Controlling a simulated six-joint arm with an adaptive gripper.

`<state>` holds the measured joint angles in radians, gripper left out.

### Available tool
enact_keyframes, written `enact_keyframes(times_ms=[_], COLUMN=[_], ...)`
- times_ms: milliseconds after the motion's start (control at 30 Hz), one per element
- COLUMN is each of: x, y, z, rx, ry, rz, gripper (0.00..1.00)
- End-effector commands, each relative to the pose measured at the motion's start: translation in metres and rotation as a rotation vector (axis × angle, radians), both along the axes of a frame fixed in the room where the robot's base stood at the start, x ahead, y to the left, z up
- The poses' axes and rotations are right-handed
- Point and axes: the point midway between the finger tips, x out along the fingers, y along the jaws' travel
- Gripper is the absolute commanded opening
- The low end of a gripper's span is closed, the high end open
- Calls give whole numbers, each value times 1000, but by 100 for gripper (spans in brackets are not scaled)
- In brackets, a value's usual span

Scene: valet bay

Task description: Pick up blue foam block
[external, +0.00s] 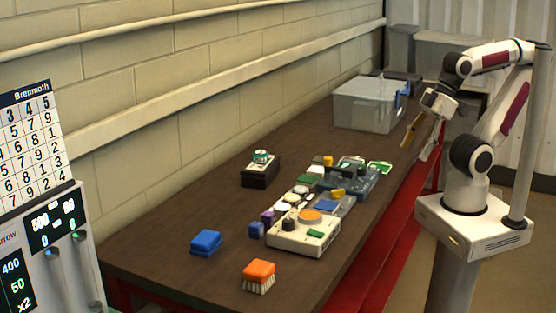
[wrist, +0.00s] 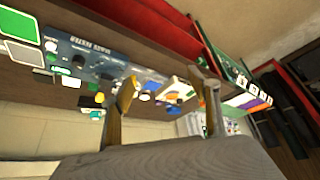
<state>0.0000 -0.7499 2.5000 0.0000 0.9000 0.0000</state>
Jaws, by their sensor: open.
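A blue block (external: 206,242), which looks like the blue foam block, lies on the dark tabletop (external: 165,245) near its front left end. My gripper (external: 414,151) is open and empty, raised near the table's right edge toward the back, far from the blue block. In the wrist view my gripper's two fingers (wrist: 162,80) stand apart with nothing held between them. I cannot make out the blue block for sure in the wrist view.
An orange brush (external: 258,274) lies right of the blue block. A white device (external: 302,236) and several small parts fill the middle. A black box (external: 260,172) stands near the wall, a clear bin (external: 365,108) at the back. Bare tabletop surrounds the block.

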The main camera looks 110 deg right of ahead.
Motion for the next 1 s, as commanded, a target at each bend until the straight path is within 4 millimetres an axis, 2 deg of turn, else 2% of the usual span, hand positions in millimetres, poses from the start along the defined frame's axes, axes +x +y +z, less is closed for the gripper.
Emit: enact_keyframes(times_ms=[433,467,500,533,867,1000], x=[0,0,0,0,0,6], y=[0,0,0,0,0,3], z=[0,0,0,0,0,3], rx=[0,0,0,0,1,19], ry=[0,0,0,0,-1,-9], rz=[0,0,0,0,0,-12], gripper=[61,66,76,78,78,78])
